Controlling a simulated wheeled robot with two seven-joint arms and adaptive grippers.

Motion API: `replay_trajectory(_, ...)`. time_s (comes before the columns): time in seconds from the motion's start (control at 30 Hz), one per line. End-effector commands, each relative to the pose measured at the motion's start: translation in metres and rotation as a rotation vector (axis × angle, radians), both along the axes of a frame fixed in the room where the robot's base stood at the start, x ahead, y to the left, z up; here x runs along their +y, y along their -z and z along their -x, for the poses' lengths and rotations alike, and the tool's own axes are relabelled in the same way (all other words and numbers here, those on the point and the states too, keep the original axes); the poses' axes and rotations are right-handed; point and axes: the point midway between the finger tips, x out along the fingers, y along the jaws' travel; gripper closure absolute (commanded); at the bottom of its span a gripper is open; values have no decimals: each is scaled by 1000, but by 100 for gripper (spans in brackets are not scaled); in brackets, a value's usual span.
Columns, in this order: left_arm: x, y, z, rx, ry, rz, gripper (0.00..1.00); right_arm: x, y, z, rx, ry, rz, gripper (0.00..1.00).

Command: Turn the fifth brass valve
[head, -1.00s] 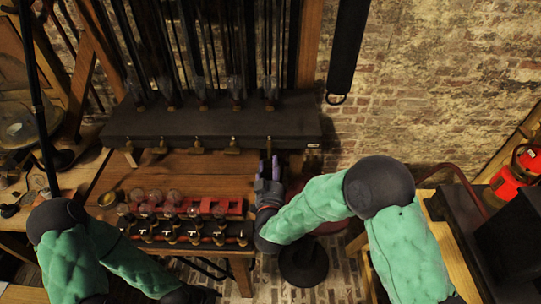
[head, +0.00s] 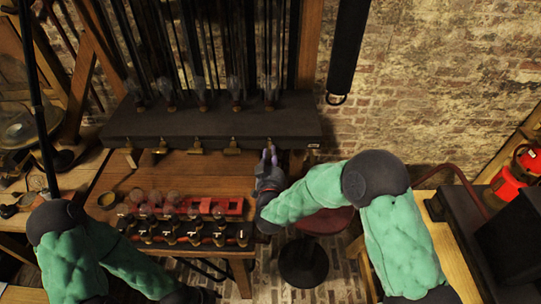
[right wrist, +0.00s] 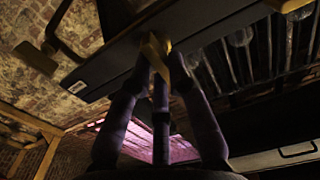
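Brass valves line the front edge of a dark shelf in the head view. The first (head: 129,150), second (head: 161,147), third (head: 196,147) and fourth (head: 232,147) are in plain sight. The fifth brass valve (head: 269,143) is at the right end, partly hidden by my right gripper (head: 269,156). In the right wrist view my right gripper (right wrist: 161,72) has its two fingertips on either side of the brass piece (right wrist: 153,48), which fills the narrow gap between them; they look closed on it. My left arm is at the lower left; its gripper is out of view.
A red rack (head: 220,206) and a row of bulb-topped pieces (head: 195,239) sit left of my right forearm. A round stool (head: 325,222) stands below it.

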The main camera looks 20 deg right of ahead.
Motion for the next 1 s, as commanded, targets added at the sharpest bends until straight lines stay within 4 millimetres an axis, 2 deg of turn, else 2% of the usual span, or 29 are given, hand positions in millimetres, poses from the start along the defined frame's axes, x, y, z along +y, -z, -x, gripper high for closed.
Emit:
replay_trajectory(0.27,0,3,0,0,0,0,60,0,1,0,-4,0,-15,100)
replay_trajectory(0.47,0,15,0,0,0,0,60,0,2,0,-28,-1,-91,100)
replay_trajectory(1.0,0,78,0,0,0,0,60,-2,8,1,-160,-1,-544,100)
